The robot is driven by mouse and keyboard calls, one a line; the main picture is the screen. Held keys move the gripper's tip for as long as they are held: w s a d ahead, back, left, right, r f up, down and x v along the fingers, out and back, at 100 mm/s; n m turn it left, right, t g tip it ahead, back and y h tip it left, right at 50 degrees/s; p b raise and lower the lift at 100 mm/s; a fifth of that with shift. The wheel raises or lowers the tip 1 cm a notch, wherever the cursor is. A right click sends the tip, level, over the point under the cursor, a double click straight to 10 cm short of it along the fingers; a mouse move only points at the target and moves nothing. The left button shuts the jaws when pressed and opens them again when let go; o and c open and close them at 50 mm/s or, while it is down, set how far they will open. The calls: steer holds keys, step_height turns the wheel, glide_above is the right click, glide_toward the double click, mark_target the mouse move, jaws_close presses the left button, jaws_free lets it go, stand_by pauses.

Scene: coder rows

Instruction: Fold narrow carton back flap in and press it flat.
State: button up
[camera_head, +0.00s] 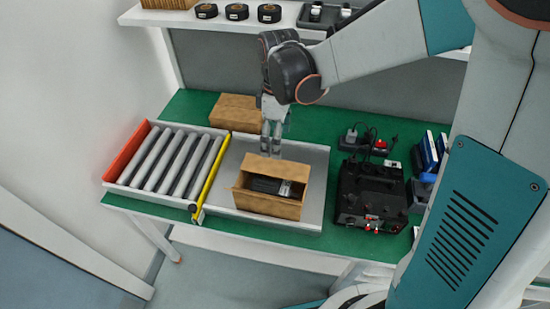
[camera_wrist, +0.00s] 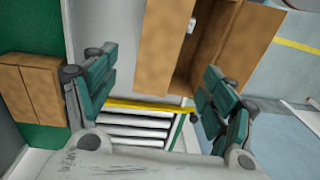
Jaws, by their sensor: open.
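The open brown carton (camera_head: 266,207) stands on the grey plate, with a dark item (camera_head: 265,185) and a light grey piece inside. Its back flap (camera_head: 277,166) stands up at the rear edge, tilted somewhat backward. My gripper (camera_head: 271,152) points down just behind and above this flap, apart from it as far as I can tell.
A closed brown box (camera_head: 234,112) stands at the back on the green table. A roller conveyor (camera_head: 168,158) with a yellow bar is left of the carton. A black device (camera_head: 370,192) stands right. A shelf (camera_head: 165,17) with black rolls is above. Bare plate (camera_head: 316,190) lies right of the carton.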

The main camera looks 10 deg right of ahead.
mark_target(275, 168)
steer(key=f+b, duration=0.1)
steer(key=f, duration=0.5)
steer(key=f+b, duration=0.1)
steer(key=f, duration=0.2)
steer(key=shift+s+a+f+b, duration=0.1)
steer(key=shift+s+f+b, duration=0.05)
steer(key=shift+s+b, duration=0.15)
steer(key=c, duration=1.5)
steer(key=shift+f, duration=0.1)
steer(key=shift+o, duration=0.5)
steer(key=shift+s, duration=0.1)
